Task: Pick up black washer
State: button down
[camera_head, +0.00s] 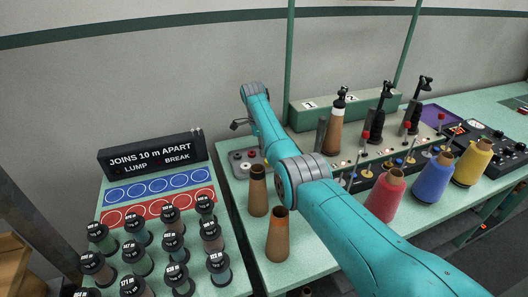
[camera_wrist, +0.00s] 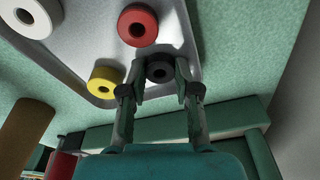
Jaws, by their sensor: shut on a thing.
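The black washer (camera_wrist: 159,71) shows in the wrist view, between the fingertips of my gripper (camera_wrist: 159,88). The gripper is shut on it, with one finger on either side. The washer is at the edge of a light grey tray (camera_wrist: 100,32); I cannot tell whether it is lifted off the surface. A red washer (camera_wrist: 137,25) is just beyond it, and a yellow washer (camera_wrist: 104,80) is to its left. A white washer (camera_wrist: 33,18) is at the upper left. In the head view my gripper (camera_head: 238,125) is small and the washer cannot be made out.
In the head view, brown cones (camera_head: 278,236) stand in front of the tray (camera_head: 236,168). A green numbered box (camera_head: 310,112) and dark-topped bobbins are right of my arm. A black sign (camera_head: 152,157) and several dark spools (camera_head: 133,258) are at left.

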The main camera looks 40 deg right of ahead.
notch_tip(320, 180, up, 10)
dwell(0.6)
